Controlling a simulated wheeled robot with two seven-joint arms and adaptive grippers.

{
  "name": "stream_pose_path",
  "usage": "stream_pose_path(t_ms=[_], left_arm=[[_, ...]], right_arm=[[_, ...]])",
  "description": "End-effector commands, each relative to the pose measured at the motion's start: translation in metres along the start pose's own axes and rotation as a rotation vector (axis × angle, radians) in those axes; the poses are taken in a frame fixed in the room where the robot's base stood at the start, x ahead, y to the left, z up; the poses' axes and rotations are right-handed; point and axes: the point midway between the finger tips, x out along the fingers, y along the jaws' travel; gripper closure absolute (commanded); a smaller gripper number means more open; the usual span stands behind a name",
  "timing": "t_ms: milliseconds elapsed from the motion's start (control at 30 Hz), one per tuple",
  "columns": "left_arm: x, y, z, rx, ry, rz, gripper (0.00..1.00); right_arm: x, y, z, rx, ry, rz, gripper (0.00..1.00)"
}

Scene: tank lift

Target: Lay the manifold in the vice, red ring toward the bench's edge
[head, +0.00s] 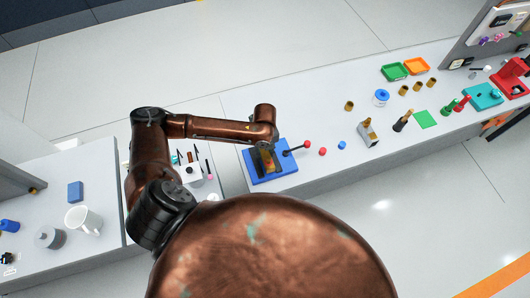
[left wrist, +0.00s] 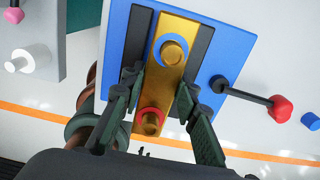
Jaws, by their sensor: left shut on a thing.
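The vice is a blue block with two dark jaws (head: 288,160), under my left arm's end in the head view; it fills the middle of the left wrist view (left wrist: 226,45). The manifold is a gold bar (left wrist: 177,28) lying between the dark jaws, with a blue ring toward the top and a red ring (left wrist: 150,121) at the lower end, toward the floor side. My left gripper (left wrist: 160,85) is shut on the manifold, one finger on each side. Whether the manifold rests fully on the vice floor I cannot tell. My right gripper is not in view.
The vice handle with a red knob (left wrist: 280,108) sticks out to the right. A grey block with coloured pegs (head: 191,174) stands left of the vice. Red and blue small pieces (head: 342,145) and a metal block (head: 368,133) lie to the right. A white mug (head: 84,219) stands far left.

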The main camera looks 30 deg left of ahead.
Motion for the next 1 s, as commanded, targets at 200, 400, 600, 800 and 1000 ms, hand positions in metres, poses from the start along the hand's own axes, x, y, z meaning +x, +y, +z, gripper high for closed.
stream_pose_path(t_ms=[200,400,600,800,1000], left_arm=[[-0.002,-0.001,0.001,0.000,-0.002,-0.003,1.00],[-0.002,-0.001,0.001,0.000,-0.002,-0.003,1.00],[-0.003,-0.001,0.000,0.001,-0.001,-0.003,1.00],[-0.002,-0.001,0.000,0.000,-0.002,-0.003,1.00],[-0.002,-0.001,0.000,0.000,-0.002,-0.003,1.00]], right_arm=[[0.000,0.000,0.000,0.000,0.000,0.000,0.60],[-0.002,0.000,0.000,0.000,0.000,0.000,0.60],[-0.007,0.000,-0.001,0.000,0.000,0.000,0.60],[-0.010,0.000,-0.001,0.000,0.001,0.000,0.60],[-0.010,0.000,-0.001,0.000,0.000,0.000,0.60]])
